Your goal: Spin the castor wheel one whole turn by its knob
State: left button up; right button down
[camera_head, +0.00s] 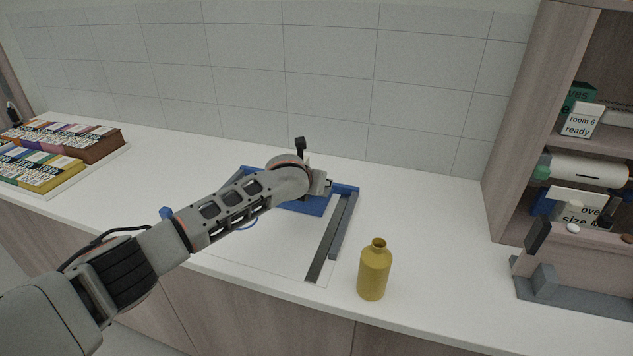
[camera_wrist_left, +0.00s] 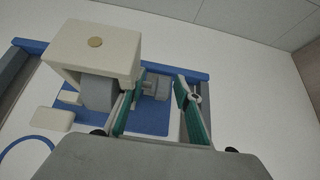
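In the left wrist view a cream block (camera_wrist_left: 95,48) with a gold disc on top stands over a grey wheel-like part (camera_wrist_left: 98,93), which I take as the castor wheel. A small grey stub (camera_wrist_left: 155,86), perhaps its knob, sticks out to the right. My left gripper (camera_wrist_left: 160,82) is open, its green-padded fingers apart with the stub showing in the gap. I cannot tell whether either finger touches it. In the head view my left arm hides most of the castor; the gripper is over the blue frame (camera_head: 345,188). My right gripper is not in view.
A yellow bottle (camera_head: 374,270) stands near the counter's front edge, right of the frame's dark rail (camera_head: 327,250). A tray of boxes (camera_head: 95,170) is at far left. A wooden shelf (camera_head: 510,170) stands at right. The counter between frame and shelf is clear.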

pick_arm(q)
jog(key=v, duration=1.2)
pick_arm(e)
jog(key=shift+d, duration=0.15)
pick_arm(q)
jog(key=shift+f, duration=0.1)
